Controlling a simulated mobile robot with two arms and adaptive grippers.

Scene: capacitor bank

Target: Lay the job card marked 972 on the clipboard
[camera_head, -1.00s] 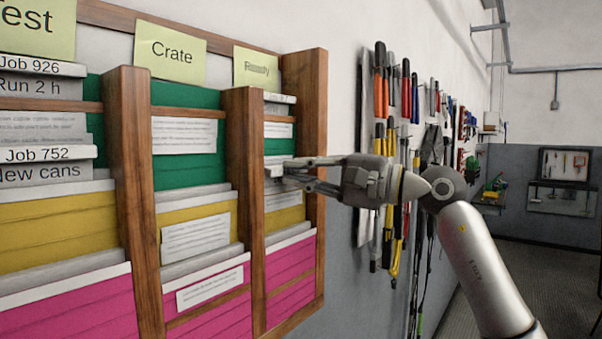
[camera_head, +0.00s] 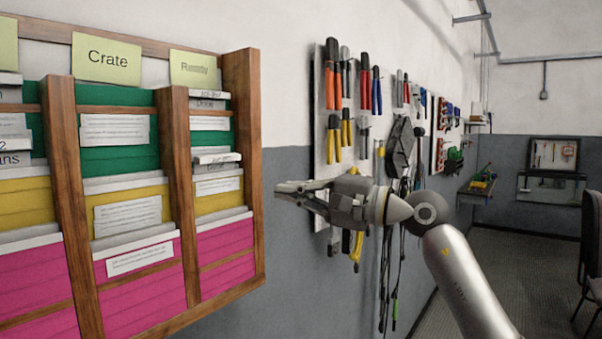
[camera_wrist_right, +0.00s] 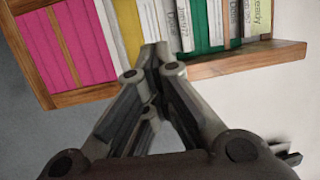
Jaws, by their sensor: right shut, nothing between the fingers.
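My right gripper (camera_head: 283,191) is shut and empty, just right of the wooden card rack (camera_head: 243,150) and apart from it. In the right wrist view the closed fingers (camera_wrist_right: 157,55) point towards the rack. In the rack's right column a white-edged job card (camera_head: 217,158) sits in the middle slot, its number unreadable from the head. Another job card (camera_head: 210,96) sits higher, its print too small to read surely. In the right wrist view a card with sideways print, seemingly 972 (camera_wrist_right: 184,25), stands in the rack. No clipboard is in view. My left gripper is not in view.
Yellow labels head the columns, one reading Crate (camera_head: 107,57) and one apparently Ready (camera_head: 195,69). A tool board (camera_head: 340,110) hangs on the wall behind my right gripper. A chair (camera_head: 592,240) stands at the far right. The floor between is clear.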

